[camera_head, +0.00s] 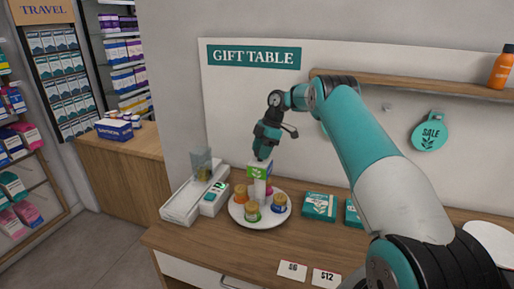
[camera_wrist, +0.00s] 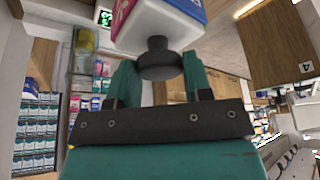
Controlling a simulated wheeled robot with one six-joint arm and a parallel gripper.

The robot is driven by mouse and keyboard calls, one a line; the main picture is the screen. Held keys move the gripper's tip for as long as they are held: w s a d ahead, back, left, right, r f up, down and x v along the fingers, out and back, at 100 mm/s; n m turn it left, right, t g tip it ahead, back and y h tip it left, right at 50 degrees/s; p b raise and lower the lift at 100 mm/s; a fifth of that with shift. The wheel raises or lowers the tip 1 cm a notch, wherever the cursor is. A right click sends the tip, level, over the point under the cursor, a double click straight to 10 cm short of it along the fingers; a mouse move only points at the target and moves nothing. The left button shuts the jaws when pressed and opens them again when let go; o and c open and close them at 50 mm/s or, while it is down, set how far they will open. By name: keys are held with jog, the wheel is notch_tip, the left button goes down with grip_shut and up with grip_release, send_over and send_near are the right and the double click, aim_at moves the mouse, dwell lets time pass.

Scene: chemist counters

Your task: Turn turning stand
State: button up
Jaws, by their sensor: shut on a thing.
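The turning stand is a round white plate (camera_head: 240,216) on the gift table, with several small colourful jars on it. A post in its middle carries a box-shaped sign (camera_head: 260,170) with green and white sides. In the wrist view the sign (camera_wrist: 165,18) shows white, pink and blue faces, and a black knob (camera_wrist: 158,60) sticks out of it. My gripper (camera_head: 263,154) is at the top of the sign. In the wrist view the teal fingers of my gripper (camera_wrist: 160,75) are shut on the knob. The fingers partly hide the knob's sides.
A white device with a green display (camera_head: 213,198) and a long white tray (camera_head: 180,207) stand left of the plate. Teal boxes (camera_head: 319,207) lie to its right. Price cards (camera_head: 292,270) lie at the front edge. A wooden shelf (camera_head: 420,87) juts from the wall behind.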

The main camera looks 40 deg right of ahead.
dwell(0.6)
jog(key=o, duration=1.3)
jog(key=shift+r, duration=0.1)
jog(key=p+v, duration=0.7)
jog(key=p, duration=0.2)
jog(key=shift+d+r+p, duration=0.15)
jog(key=shift+p, duration=0.15)
